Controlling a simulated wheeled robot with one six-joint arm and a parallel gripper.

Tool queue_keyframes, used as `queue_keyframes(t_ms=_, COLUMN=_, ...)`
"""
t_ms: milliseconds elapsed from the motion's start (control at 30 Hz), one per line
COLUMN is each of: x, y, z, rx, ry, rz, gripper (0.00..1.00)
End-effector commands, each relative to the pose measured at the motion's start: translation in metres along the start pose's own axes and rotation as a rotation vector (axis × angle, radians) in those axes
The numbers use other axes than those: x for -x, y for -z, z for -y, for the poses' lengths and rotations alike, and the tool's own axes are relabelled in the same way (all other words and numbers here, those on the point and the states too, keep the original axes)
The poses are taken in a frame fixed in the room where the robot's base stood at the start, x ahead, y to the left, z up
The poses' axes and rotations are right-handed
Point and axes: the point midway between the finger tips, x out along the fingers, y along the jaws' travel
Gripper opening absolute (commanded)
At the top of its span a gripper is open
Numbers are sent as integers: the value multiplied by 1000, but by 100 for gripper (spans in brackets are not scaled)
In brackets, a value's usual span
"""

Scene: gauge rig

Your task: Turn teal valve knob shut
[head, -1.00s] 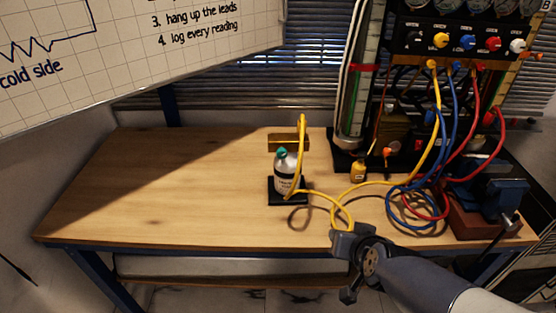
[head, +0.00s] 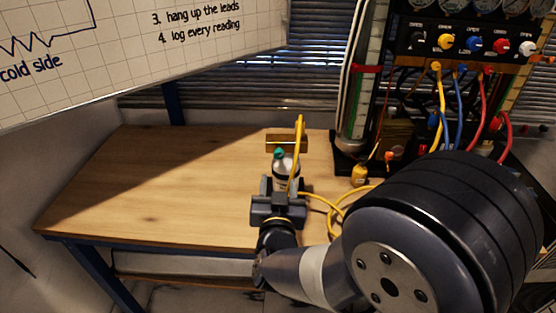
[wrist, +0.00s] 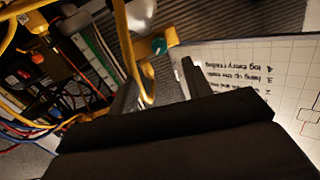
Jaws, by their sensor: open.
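The knob is above and beyond the fingertips, with nothing gripped. The lower bottle and its black base are hidden behind the gripper. I cannot tell whether the fingers touch the bottle.
A yellow hose (head: 300,140) rises right beside the knob and loops over the bench (head: 150,190). A gauge panel (head: 470,45) with coloured knobs and leads stands at the right. A small yellow weight (head: 359,174) stands near it. The left bench is clear.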

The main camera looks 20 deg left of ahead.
Motion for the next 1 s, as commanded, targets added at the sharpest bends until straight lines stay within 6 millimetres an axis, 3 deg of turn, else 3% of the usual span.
queue_keyframes(t_ms=200, x=-44, y=1, z=-1, rx=1, ry=-4, rz=1, gripper=47)
queue_keyframes(t_ms=400, x=-75, y=1, z=-1, rx=0, ry=-2, rz=1, gripper=47)
queue_keyframes(t_ms=600, x=-88, y=0, z=-1, rx=0, ry=0, rz=2, gripper=47)
queue_keyframes(t_ms=867, x=-89, y=0, z=-1, rx=0, ry=0, rz=2, gripper=47)
queue_keyframes(t_ms=1000, x=-89, y=0, z=-1, rx=0, ry=0, rz=2, gripper=36)
